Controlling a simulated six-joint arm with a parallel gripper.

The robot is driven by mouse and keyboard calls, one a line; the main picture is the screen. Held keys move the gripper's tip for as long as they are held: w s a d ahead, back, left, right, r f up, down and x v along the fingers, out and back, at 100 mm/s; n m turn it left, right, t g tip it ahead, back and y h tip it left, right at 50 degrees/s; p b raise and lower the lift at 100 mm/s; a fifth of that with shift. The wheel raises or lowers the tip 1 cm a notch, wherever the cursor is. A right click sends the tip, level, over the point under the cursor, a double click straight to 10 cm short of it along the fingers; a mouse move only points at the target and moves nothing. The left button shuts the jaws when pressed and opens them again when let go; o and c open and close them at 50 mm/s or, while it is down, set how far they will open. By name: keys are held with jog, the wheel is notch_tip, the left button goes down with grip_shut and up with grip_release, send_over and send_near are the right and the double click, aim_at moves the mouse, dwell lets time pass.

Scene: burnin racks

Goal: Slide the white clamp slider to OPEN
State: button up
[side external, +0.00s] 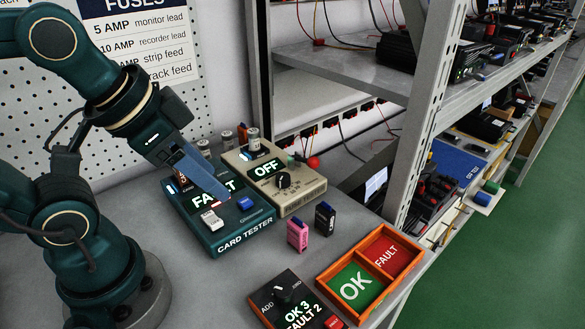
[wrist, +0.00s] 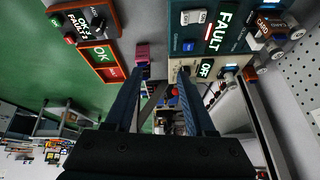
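The teal card tester (side external: 228,237) lies on the bench with a lit FAULT display; it also shows in the wrist view (wrist: 215,45). The white clamp slider (side external: 211,219) is on its front left top face, left of a blue button (side external: 245,203). I cannot read the slider's marking. My gripper (side external: 222,195) points down over the tester, its fingertips near the slider and button; contact is not clear. In the wrist view my gripper (wrist: 163,72) has its two fingers well apart with nothing between them.
A beige box (side external: 300,195) reading OFF with a knob stands behind right. A pink card (side external: 297,234) and a dark card (side external: 325,218) stand to the right. An orange OK/FAULT tray (side external: 376,258) and a counter box (side external: 270,308) are at front right. A shelf post (side external: 425,120) rises behind.

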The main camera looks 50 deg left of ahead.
jog(key=w+a+m+g+y, duration=0.1)
jog(key=w+a+g, duration=0.2)
jog(key=w+a, duration=0.65)
jog(key=s+a+f+n+g, duration=0.1)
jog(key=a+f, duration=0.1)
jog(key=a, duration=0.1)
jog(key=s+a+f+n+g, duration=0.1)
jog(key=a+f, duration=0.2)
jog(key=a, duration=0.1)
jog(key=s+a+f+h, duration=0.1)
jog(key=a+f, duration=0.1)
jog(key=a, duration=0.2)
jog(key=shift+f+n+g, duration=0.25)
jog(key=shift+n+g, duration=0.15)
jog(key=shift+f, duration=2.4)
jog(key=shift+c, duration=0.3)
grip_shut()
jog(key=shift+w+r, duration=0.1)
jog(key=shift+w, duration=0.05)
